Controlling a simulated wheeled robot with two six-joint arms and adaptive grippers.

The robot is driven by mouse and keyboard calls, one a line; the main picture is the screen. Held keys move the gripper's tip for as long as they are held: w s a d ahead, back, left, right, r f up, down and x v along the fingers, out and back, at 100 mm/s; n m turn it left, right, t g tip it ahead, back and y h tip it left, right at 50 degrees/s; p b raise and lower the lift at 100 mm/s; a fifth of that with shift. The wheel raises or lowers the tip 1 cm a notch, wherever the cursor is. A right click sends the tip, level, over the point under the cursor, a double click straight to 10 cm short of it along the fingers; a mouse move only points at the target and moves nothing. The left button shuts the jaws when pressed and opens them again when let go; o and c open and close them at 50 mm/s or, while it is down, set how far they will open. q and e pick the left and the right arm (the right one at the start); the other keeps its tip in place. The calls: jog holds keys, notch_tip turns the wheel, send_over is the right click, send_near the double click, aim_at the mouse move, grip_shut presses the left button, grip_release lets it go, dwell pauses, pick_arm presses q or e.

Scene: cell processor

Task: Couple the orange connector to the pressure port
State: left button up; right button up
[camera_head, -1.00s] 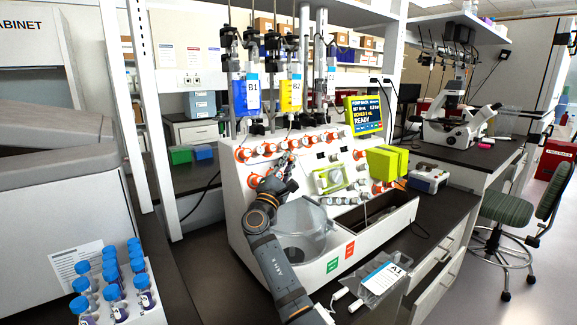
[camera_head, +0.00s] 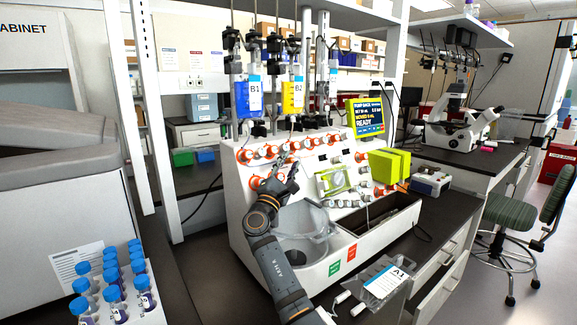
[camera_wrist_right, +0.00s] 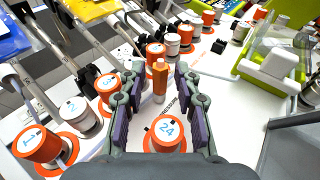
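My right gripper (camera_wrist_right: 157,90) is open in the right wrist view, one dark finger on each side of a slim orange connector (camera_wrist_right: 160,75) with a pale lower end. Gaps show between the connector and both fingers. The connector stands at the white panel beside small printed lettering that is hard to read. I cannot tell whether it is seated in the pressure port, as its lower end hides the spot. In the head view my right gripper (camera_head: 286,168) is at the sloped front panel of the white machine (camera_head: 240,205). My left gripper is out of view.
An orange knob marked 24 (camera_wrist_right: 165,132) sits between the finger bases. Other orange and white knobs (camera_wrist_right: 108,85) crowd the panel's left and far side. A bag (camera_head: 382,284) lies on the counter in front.

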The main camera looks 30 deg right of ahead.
jog(key=v, duration=1.2)
dwell(0.8)
